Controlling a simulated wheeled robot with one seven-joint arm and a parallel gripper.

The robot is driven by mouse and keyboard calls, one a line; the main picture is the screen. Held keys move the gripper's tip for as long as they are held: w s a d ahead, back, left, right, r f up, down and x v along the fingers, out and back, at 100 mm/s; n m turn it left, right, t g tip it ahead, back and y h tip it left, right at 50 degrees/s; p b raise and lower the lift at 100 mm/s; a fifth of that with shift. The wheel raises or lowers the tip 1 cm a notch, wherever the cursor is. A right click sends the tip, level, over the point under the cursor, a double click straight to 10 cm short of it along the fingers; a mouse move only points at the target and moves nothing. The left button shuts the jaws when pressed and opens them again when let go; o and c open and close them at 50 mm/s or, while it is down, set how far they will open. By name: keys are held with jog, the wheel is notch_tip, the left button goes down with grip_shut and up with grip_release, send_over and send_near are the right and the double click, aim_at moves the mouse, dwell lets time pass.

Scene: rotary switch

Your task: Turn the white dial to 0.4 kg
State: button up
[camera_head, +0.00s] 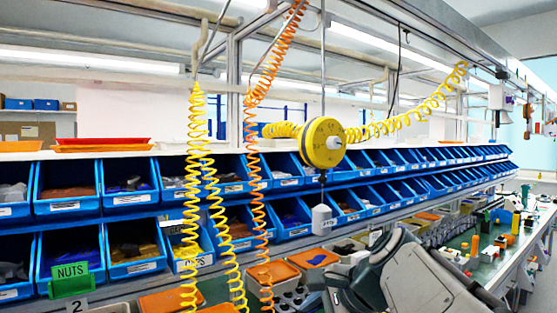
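A yellow round balancer (318,128) hangs from a rod in the middle of the view, with small dark marks around its face. A small whitish dial (334,142) sits on the front of that face. The marks are too small to read, so I cannot tell the dial's setting. A white-grey block (321,220) hangs from a line below the balancer. My arm reaches in from the lower right, and its dark end with my gripper (342,288) is low, well below the dial and apart from it. The fingers are not clear enough to tell open from shut.
Yellow coiled hoses (192,190) and an orange one (256,190) hang left of the balancer. Another yellow hose (410,118) stretches right behind it. Rows of blue bins (130,200) stand behind. A green bench (490,250) with tools lies at right.

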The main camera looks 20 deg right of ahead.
jog(key=w+d+r+m+t+y, duration=0.1)
jog(key=w+d+r+m+t, duration=0.15)
jog(key=d+r+m, duration=0.4)
jog(key=w+d+r+m+t, duration=0.1)
jog(key=d+r+m+t, duration=0.2)
jog(key=r, duration=0.7)
jog(key=m+t+p, duration=0.1)
jog(key=m+t, duration=0.3)
jog(key=m, duration=0.1)
send_near(338, 144)
jog(key=shift+y, duration=0.4)
jog(key=p+x, duration=0.3)
jog(key=x, duration=0.5)
jog(key=shift+w+f, duration=0.1)
jog(key=shift+w, duration=0.15)
jog(key=c, duration=1)
